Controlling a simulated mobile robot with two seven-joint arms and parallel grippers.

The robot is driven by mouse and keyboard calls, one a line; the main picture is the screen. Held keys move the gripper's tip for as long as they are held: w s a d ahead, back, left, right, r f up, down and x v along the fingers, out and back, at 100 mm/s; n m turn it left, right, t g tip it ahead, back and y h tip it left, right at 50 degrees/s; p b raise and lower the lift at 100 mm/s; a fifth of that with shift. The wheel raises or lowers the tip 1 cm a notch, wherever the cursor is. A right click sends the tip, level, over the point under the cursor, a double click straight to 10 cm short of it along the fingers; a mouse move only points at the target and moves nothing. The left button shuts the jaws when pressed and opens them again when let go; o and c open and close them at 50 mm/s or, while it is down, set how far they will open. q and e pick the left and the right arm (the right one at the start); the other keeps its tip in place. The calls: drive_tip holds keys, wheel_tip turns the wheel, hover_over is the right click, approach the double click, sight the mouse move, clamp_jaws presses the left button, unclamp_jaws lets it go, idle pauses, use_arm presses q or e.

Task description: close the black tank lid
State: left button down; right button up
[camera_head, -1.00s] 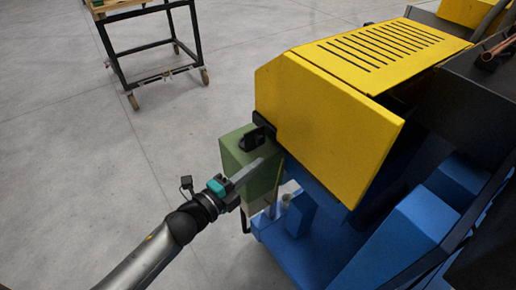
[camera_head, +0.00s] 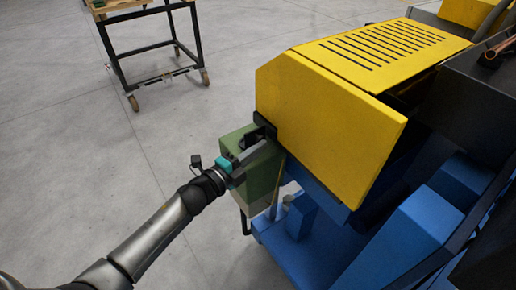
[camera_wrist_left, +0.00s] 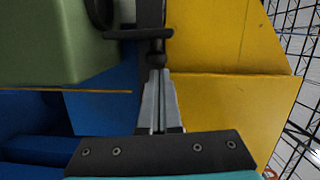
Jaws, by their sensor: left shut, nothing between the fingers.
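The green tank (camera_head: 254,180) stands against the left end of the yellow machine. Its black lid (camera_head: 264,125) stands tilted up at the machine side of the tank top, beside the dark filler opening. In the left wrist view the black lid (camera_wrist_left: 151,14) shows nearly edge-on, with part of a black ring on the green tank (camera_wrist_left: 50,45). My left gripper (camera_head: 264,147) is over the tank top beside the lid. Its fingers (camera_wrist_left: 158,75) are together and empty, with the tips close to the black lid parts; contact is unclear. My right gripper is not in view.
The yellow machine cover (camera_head: 330,110) rises directly right of the tank. The blue machine base (camera_head: 300,250) lies below and to the right. A wheeled table (camera_head: 150,45) stands at the back left. The floor left of the tank is clear.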

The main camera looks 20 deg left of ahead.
use_arm(q)
drive_tip(key=shift+w+a+r+n+p, duration=0.1)
drive_tip(key=shift+a+r+n+p, duration=0.15)
drive_tip(key=shift+p, duration=0.25)
drive_tip(key=shift+w+n+p, duration=0.1)
drive_tip(key=shift+n+p, duration=0.15)
drive_tip(key=shift+p, duration=0.1)
